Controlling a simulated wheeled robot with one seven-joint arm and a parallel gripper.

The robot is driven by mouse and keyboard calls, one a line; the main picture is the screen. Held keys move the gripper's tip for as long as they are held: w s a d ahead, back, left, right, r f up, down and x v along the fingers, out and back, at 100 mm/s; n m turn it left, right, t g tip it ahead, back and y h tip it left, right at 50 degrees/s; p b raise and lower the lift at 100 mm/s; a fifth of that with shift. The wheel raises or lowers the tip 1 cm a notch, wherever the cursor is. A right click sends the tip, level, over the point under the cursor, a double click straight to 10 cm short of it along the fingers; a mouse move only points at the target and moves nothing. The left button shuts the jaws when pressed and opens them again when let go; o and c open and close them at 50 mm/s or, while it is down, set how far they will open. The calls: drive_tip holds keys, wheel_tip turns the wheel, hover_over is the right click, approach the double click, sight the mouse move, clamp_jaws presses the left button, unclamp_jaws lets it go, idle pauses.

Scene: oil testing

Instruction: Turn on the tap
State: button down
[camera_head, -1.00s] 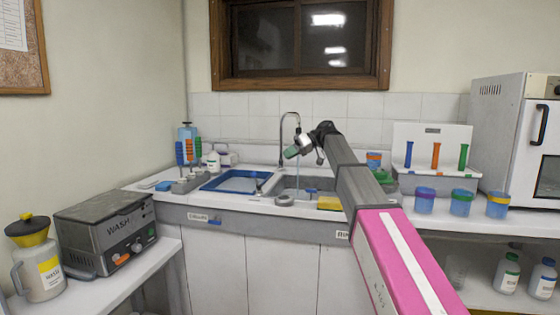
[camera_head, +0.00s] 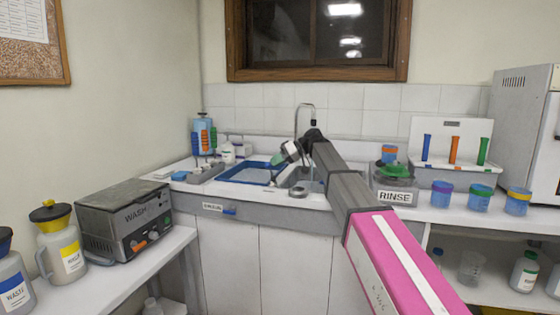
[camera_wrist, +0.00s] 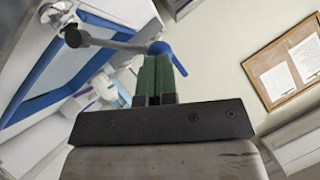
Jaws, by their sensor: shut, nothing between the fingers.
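The tap (camera_head: 298,118) is a grey gooseneck pipe at the back of the sink in the head view. My gripper (camera_head: 277,160) is in front of its lower part and hides its base. In the wrist view, a grey bar (camera_wrist: 112,43) runs to a blue lever-like piece (camera_wrist: 172,57), apparently parts of the tap. My gripper's green fingers (camera_wrist: 155,66) are together and empty, with their tips close to the blue piece. I cannot tell whether they touch it. My gripper and arm partly cover the sink (camera_head: 303,184), and I cannot tell whether water runs.
A blue-rimmed tray (camera_head: 250,174) lies left of the sink. A rinse container (camera_head: 394,196) with a green lid, lidded cups (camera_head: 480,198) and a tube rack (camera_head: 452,148) stand right. A wash unit (camera_head: 128,217) and yellow-topped jug (camera_head: 60,245) stand at left.

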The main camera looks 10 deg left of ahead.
drive_tip(key=shift+s, duration=0.1)
drive_tip(key=shift+s+f+n+t, duration=0.3)
drive_tip(key=shift+s+t, duration=0.1)
drive_tip(key=shift+s, duration=0.15)
drive_tip(key=shift+s+f, duration=0.2)
drive_tip(key=shift+f, duration=0.05)
drive_tip(key=shift+w, duration=0.1)
